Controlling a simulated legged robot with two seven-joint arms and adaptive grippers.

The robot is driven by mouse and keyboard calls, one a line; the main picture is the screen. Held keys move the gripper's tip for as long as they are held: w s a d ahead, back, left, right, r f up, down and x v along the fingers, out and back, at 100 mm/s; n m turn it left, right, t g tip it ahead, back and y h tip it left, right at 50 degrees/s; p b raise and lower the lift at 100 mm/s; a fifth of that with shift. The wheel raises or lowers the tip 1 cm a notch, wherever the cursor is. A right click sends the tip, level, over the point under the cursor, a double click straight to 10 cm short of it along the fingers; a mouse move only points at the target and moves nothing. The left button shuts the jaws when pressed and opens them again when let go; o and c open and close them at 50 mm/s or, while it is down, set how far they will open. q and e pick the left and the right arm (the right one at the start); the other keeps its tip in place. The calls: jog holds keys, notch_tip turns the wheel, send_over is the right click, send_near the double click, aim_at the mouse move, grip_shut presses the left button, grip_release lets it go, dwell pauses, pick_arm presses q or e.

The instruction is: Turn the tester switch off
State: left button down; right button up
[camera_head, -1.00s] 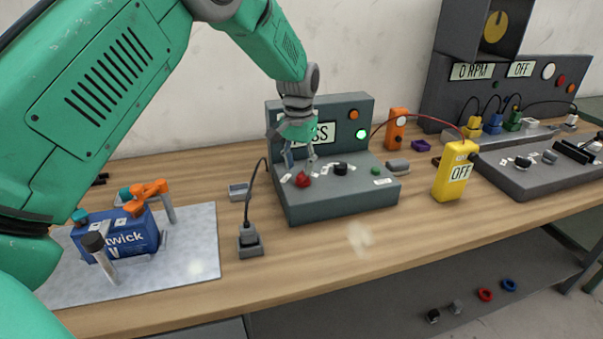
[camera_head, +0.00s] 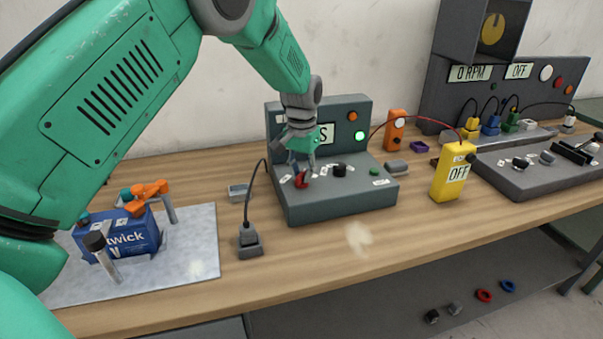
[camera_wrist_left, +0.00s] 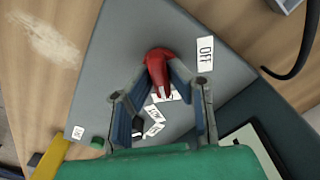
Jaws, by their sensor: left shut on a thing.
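The grey tester (camera_head: 335,206) stands on the bench, with a red switch knob (camera_head: 301,182) at the left of its sloping top. My left gripper (camera_head: 301,172) reaches down from above and is shut on the red knob. In the left wrist view the knob (camera_wrist_left: 158,58) sits between the blue-grey fingertips. Its narrow end points toward several small labels nearer the gripper, and the OFF label (camera_wrist_left: 205,54) lies to the right of it. The tester's display (camera_head: 325,133) is partly hidden by my gripper, and a green lamp (camera_head: 360,135) glows. My right gripper is not seen.
A black knob (camera_head: 340,170) sits close to the right of the red one. A cable runs to a grey plug block (camera_head: 249,241) at the left. A yellow meter (camera_head: 453,172) reading OFF stands to the right. A metal mat (camera_head: 205,245) holds a blue box (camera_head: 125,236).

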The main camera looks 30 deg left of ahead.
pick_arm(q)
jog(key=shift+d+n+p, duration=0.2)
jog(key=shift+n+p, duration=0.1)
jog(key=shift+p, duration=0.1)
jog(key=n+p, duration=0.2)
jog(key=n, duration=0.1)
jog(key=shift+s+a+p, duration=0.1)
jog(key=shift+a+p, duration=0.2)
jog(key=shift+p, duration=0.1)
jog(key=n+p, duration=0.2)
jog(key=n, duration=0.1)
jog(key=shift+d+n, duration=0.25)
jog(key=shift+n, duration=0.05)
jog(key=shift+a+f+n+p, duration=0.1)
jog(key=shift+n+p, duration=0.5)
jog(key=shift+n, duration=0.3)
jog(key=n+p, duration=0.1)
jog(key=n, duration=0.3)
jog(key=n+p, duration=0.1)
jog(key=n, duration=0.3)
jog(key=shift+f+n, duration=0.1)
jog(key=shift+n, duration=0.5)
